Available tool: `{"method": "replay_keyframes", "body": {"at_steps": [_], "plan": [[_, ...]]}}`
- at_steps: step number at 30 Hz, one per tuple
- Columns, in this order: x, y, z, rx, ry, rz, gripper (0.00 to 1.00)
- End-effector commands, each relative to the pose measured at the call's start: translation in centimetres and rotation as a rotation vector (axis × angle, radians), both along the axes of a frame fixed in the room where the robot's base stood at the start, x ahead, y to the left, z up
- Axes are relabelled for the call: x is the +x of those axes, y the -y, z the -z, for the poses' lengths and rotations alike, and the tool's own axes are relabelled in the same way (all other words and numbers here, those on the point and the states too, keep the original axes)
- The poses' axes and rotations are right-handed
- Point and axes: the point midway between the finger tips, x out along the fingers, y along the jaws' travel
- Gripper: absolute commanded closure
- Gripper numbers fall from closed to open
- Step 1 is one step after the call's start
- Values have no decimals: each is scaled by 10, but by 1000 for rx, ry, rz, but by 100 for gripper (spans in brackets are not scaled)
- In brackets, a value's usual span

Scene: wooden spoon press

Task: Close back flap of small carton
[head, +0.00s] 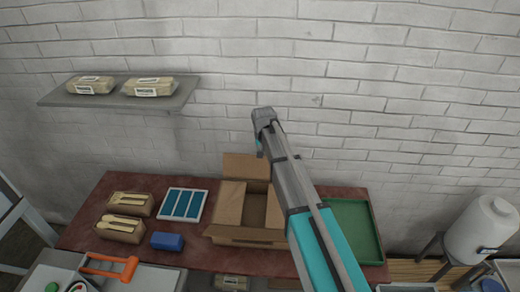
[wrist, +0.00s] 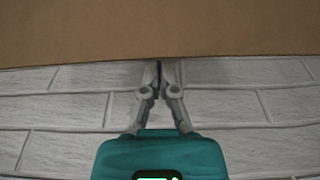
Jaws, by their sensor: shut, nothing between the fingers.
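The small carton (head: 229,203) stands open on the red-brown table, and I can see into it. Its back flap (head: 246,167) stands up at the far side in the head view. In the wrist view a broad brown cardboard panel (wrist: 160,30), which looks like this flap, fills the top. My gripper (wrist: 160,66) is shut and empty, with its fingertips at the panel's lower edge in the picture; I cannot tell whether they touch it. In the head view my arm covers the carton's right side, and the fingertips do not show clearly.
A blue block (head: 167,241), wrapped spoon packs (head: 120,228) and a blue-striped tray (head: 184,204) lie left of the carton. A green tray (head: 353,228) is to its right. A grey shelf (head: 120,98) with two packs juts from the brick wall (head: 400,110) behind.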

Motion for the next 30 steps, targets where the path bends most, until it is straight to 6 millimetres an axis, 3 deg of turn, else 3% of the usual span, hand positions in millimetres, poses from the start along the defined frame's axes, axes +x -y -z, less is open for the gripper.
{"method": "replay_keyframes", "body": {"at_steps": [6, 18, 19, 30], "plan": [[-16, 0, -9, 0, 0, 1, 100], [-18, 0, -10, 0, 0, 1, 100], [-17, -21, -10, 0, 0, -6, 100], [-20, 6, -11, -1, 27, 9, 100]]}}
